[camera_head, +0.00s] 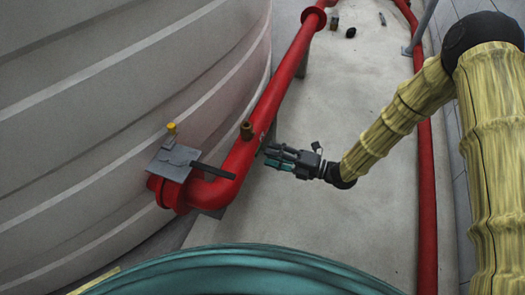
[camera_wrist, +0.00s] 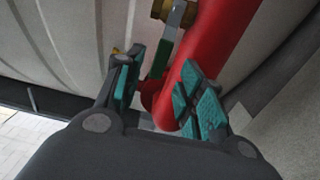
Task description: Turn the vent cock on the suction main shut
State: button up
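The suction main is a red pipe (camera_head: 270,100) running up along the tank; it also fills the upper middle of the wrist view (camera_wrist: 213,35). A brass fitting, apparently the vent cock (camera_head: 246,130), stands on it. In the wrist view the brass body (camera_wrist: 163,10) is cut by the top edge, with a grey lever and green-sleeved handle (camera_wrist: 159,60) extending down from it. My gripper (camera_head: 269,156) is just right of the pipe. In the wrist view its teal-padded fingers (camera_wrist: 160,88) are apart, with the handle showing beyond the gap between them. I see no contact.
A large pale ribbed tank (camera_head: 120,90) stands at left. A grey plate (camera_head: 173,163), a yellow-topped fitting (camera_head: 171,129) and a dark bar (camera_head: 213,171) are by the pipe's lower bend. Another red pipe (camera_head: 427,190) runs at right. The concrete floor (camera_head: 330,100) between is mostly clear.

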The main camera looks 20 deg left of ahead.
jog(key=d, duration=0.6)
jog(key=shift+d, duration=0.25)
